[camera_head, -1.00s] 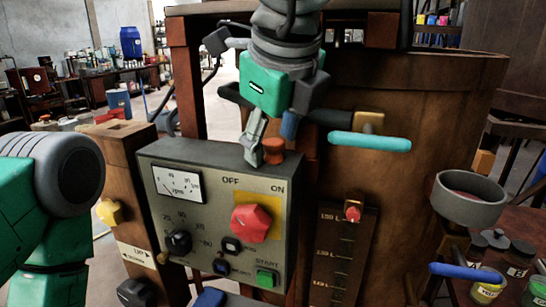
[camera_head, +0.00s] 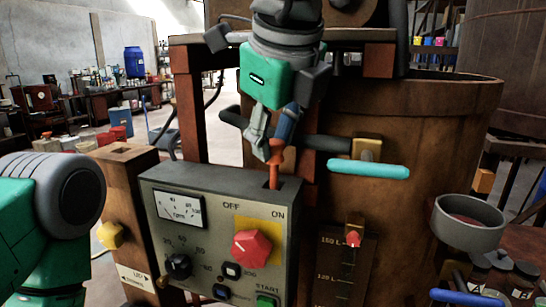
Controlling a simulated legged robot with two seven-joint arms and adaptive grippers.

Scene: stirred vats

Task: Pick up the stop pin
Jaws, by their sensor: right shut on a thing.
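The stop pin (camera_head: 275,172) is orange-red, upright and slim, with its top between the fingers of my right gripper (camera_head: 271,150). The gripper points down and is shut on the pin's top. The pin's shaft runs down to the top of the grey control box (camera_head: 160,173), near its back right. Its lower end meets a dark spot there, and I cannot tell whether the tip is still inside. My left arm shows at the left edge, but its gripper is out of view.
The box face has a dial, a red OFF/ON knob (camera_head: 252,248) and a green START button (camera_head: 266,301). A turquoise-handled lever (camera_head: 368,169) juts from the wooden vat (camera_head: 430,110) at right. A grey bowl (camera_head: 470,220) stands further right.

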